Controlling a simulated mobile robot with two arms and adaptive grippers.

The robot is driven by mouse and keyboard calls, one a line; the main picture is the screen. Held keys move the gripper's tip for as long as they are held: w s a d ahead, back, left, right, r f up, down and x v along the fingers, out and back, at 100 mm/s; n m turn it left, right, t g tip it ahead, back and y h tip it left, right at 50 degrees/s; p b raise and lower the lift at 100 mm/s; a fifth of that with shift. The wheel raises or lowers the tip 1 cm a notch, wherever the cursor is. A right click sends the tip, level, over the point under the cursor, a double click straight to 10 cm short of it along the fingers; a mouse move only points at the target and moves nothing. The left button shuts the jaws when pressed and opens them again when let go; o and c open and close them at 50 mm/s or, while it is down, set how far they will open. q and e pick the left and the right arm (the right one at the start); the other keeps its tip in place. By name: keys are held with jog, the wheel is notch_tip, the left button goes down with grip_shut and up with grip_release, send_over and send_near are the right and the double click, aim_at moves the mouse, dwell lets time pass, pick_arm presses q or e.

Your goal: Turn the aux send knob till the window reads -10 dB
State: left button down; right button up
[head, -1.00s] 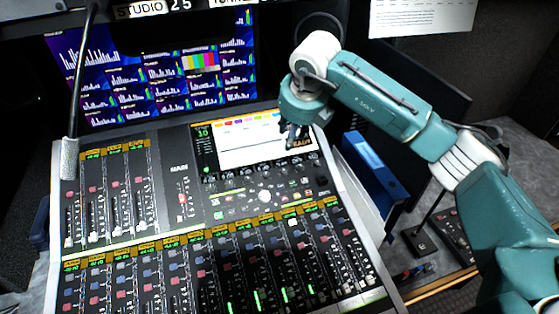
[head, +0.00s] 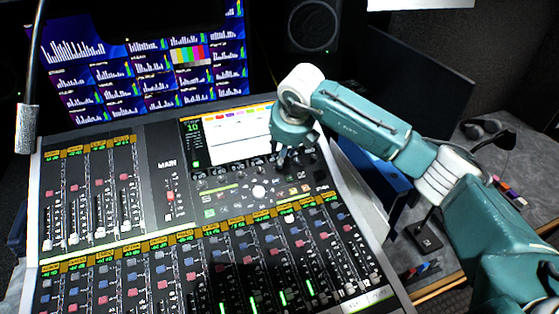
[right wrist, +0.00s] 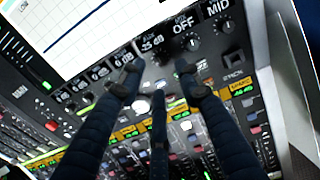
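My right gripper (head: 283,160) hangs over the mixing console (head: 158,155), at the right end of the knob row below its screen (head: 236,136). In the right wrist view the gripper (right wrist: 160,76) has its three dark fingers spread, with nothing held between them. A small dark knob (right wrist: 160,58) shows between and just beyond the fingertips. The small window (right wrist: 152,42) above it appears to read -25 dB. Windows reading OFF (right wrist: 186,42) and MID lie to its right. I cannot tell whether a finger touches the knob. My left gripper is not in view.
Other knobs (right wrist: 192,44) sit close on both sides. Faders and lit buttons fill the console below. A gooseneck microphone (head: 26,128) stands at the left, monitors (head: 140,62) behind. A blue binder (head: 375,165) stands right of the console, near my right arm.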

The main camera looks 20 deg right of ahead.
jog(key=p+x, duration=0.1)
jog(key=x, duration=0.5)
jog(key=shift+w+f, duration=0.15)
jog(key=shift+f, duration=0.05)
jog(key=shift+c, duration=0.3)
grip_shut()
